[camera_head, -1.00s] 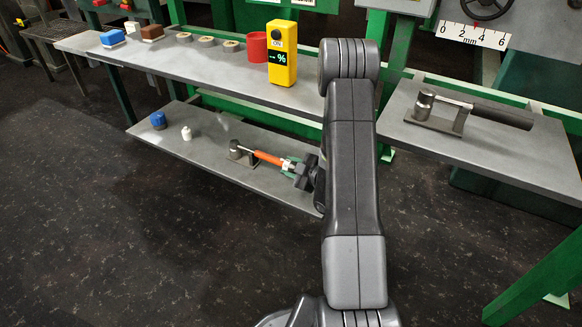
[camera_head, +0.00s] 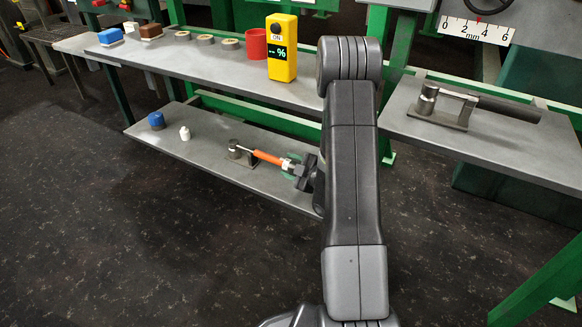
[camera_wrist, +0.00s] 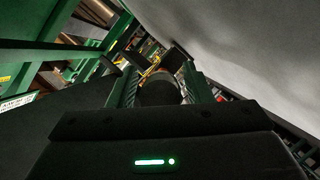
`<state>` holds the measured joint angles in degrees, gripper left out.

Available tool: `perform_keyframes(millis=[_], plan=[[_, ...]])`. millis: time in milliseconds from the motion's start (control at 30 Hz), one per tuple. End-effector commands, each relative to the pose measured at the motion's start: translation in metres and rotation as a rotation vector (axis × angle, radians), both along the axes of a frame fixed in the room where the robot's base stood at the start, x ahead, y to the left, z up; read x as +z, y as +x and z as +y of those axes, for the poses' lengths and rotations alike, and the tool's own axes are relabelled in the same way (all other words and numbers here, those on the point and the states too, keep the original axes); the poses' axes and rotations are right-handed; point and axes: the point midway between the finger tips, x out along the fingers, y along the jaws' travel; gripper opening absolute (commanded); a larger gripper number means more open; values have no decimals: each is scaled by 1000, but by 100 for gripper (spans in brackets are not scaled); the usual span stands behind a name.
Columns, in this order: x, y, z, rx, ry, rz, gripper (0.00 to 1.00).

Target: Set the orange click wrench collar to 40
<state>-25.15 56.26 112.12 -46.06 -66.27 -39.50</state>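The orange click wrench (camera_head: 268,157) lies on the lower shelf, its head end in a small dark stand (camera_head: 235,150) and its shaft pointing right towards my gripper. A pale collar (camera_head: 288,164) shows at the right end of its orange handle. My gripper (camera_head: 296,168) is at this end, with its fingers on either side. In the wrist view, a dark round end (camera_wrist: 160,92) sits between the green-padded fingers and looks pressed by both. The collar's scale and its setting are too small to read.
A yellow meter (camera_head: 282,50) reading "-- %" stands on the upper bench beside a red cup (camera_head: 256,44). A blue piece (camera_head: 156,120) and a small white piece (camera_head: 185,132) are on the lower shelf. A black-handled wrench (camera_head: 505,108) lies on the right bench.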

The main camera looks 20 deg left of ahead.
Motion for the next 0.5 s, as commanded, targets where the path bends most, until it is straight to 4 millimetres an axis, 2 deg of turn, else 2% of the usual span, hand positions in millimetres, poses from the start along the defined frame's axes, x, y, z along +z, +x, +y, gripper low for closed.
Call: perform_keyframes(millis=[333, 500], plan=[[0, 0, -1, 0, 0, 1, 54], [6, -6, -17, -2, -1, 1, 54]])
